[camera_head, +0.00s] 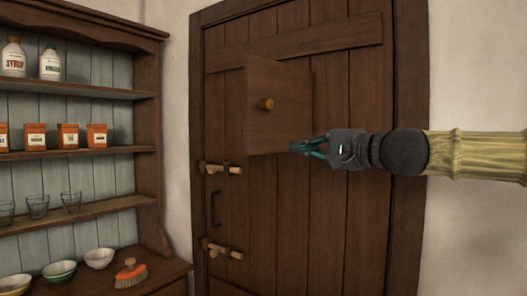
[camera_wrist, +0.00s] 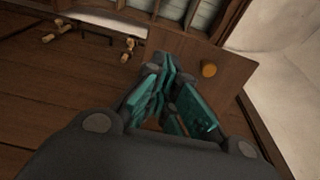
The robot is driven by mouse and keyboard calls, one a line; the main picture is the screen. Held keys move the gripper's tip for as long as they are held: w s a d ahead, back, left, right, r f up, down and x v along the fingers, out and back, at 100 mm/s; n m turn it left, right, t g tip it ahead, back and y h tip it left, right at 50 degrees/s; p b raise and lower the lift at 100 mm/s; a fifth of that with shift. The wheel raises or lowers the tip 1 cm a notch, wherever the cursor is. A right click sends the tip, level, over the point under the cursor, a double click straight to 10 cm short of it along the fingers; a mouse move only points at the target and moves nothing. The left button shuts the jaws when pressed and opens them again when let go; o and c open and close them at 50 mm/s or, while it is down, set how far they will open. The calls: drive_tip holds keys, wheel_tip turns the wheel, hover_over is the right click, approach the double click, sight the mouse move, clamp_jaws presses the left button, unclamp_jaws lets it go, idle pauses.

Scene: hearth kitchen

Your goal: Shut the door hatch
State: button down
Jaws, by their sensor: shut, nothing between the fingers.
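The hatch (camera_head: 281,112) is a square wooden panel with a round light-wood knob (camera_head: 265,104), in the upper part of the dark plank door (camera_head: 340,200). It stands swung out from the door, so it is open. I cannot tell whether the fingers touch the panel.
Two wooden latches (camera_head: 222,169) and a dark pull handle (camera_head: 215,208) sit on the door's left side. A shelf unit (camera_head: 150,120) with bottles, orange boxes, glasses and bowls stands at the left. A brush (camera_head: 131,274) lies on its counter. Bare wall (camera_head: 475,70) is at the right.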

drive_tip(key=p, duration=0.2)
approach(256, 145)
drive_tip(key=x, duration=0.6)
drive_tip(key=shift+w+a+r, duration=0.15)
drive_tip(key=shift+w+a, duration=0.25)
drive_tip(key=shift+w+a, duration=0.1)
drive_tip(key=shift+a, duration=0.1)
idle(0.4)
